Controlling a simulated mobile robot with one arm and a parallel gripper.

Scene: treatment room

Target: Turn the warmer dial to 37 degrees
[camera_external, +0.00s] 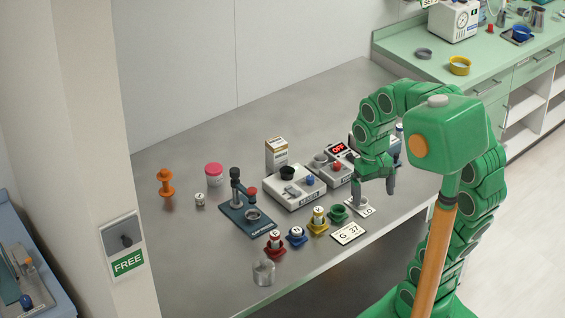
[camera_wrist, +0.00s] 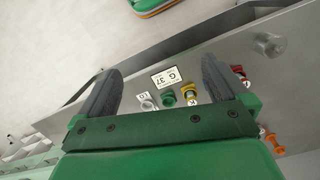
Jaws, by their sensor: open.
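A white device with a red lit display (camera_external: 338,149) stands behind the middle of the steel table, with a red knob or button on its front; my arm stands close at its right. Which one is the warmer I cannot tell; the display digits are too small to read surely. A card reading G 37 (camera_external: 348,233) lies near the front edge, also in the wrist view (camera_wrist: 165,77). My gripper (camera_external: 374,192) is open and empty, pointing down right of the devices.
Red, blue, yellow and green holders (camera_external: 338,213) stand along the front, with a second card (camera_external: 361,206) beside them. A dark stand (camera_external: 246,218), a glass jar (camera_external: 263,272), a pink-lidded jar (camera_external: 214,174) and a box (camera_external: 277,153) stand left.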

